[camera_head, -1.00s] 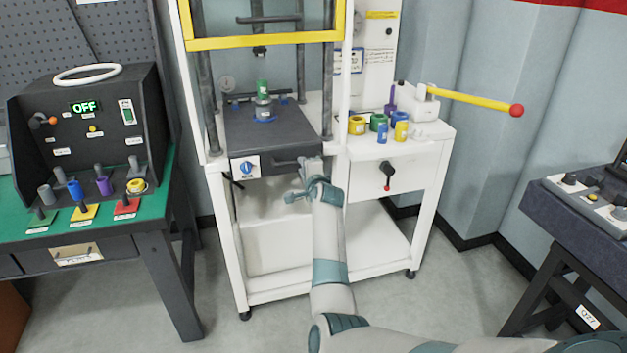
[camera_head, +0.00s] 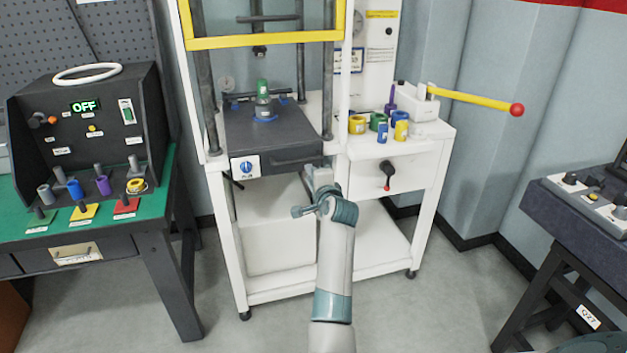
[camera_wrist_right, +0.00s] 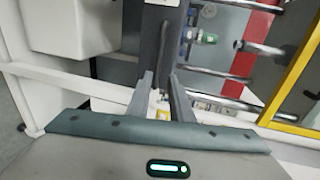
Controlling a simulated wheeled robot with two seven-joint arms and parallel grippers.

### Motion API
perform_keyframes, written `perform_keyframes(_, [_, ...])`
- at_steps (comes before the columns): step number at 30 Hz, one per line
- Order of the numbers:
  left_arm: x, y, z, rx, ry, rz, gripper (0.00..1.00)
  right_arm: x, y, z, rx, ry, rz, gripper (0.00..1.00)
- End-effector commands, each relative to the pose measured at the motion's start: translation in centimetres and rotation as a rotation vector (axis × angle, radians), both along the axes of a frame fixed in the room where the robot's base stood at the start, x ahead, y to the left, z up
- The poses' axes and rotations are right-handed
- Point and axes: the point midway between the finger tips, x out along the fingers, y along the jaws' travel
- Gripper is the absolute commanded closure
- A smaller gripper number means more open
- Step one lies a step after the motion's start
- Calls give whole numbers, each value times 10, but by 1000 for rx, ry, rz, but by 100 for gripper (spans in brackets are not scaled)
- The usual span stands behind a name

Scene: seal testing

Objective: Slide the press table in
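The press table (camera_head: 270,134) is a dark grey slab in the white-framed press, with a bar handle (camera_head: 292,161) along its front face. A small bottle with a green top (camera_head: 263,97) stands on it. My right gripper (camera_head: 319,168) is at the right end of the table's front, just below the handle's right end. In the right wrist view its two fingers (camera_wrist_right: 160,96) are apart, with no object clearly held between them. The table's dark edge (camera_wrist_right: 152,42) shows beyond them. Whether the fingers touch the table is unclear. My left gripper is not in view.
A yellow guard bar (camera_head: 262,40) crosses the press above the table. To the right, a white cabinet (camera_head: 425,140) holds several coloured rings and a yellow lever (camera_head: 475,101). A bench with a control box (camera_head: 95,125) stands left. Floor before the press is clear.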

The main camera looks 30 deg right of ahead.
Motion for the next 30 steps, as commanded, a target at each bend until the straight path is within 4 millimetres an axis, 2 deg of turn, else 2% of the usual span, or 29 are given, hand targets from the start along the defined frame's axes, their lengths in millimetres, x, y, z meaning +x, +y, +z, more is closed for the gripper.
perform_keyframes(6, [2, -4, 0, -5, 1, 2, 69, -17, 4, 3, 1, -1, 0, 80])
perform_keyframes(12, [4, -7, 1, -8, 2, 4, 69, -24, 6, 5, 0, 0, 0, 80])
perform_keyframes(30, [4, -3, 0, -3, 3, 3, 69, -25, 6, 5, 0, 0, 0, 80])
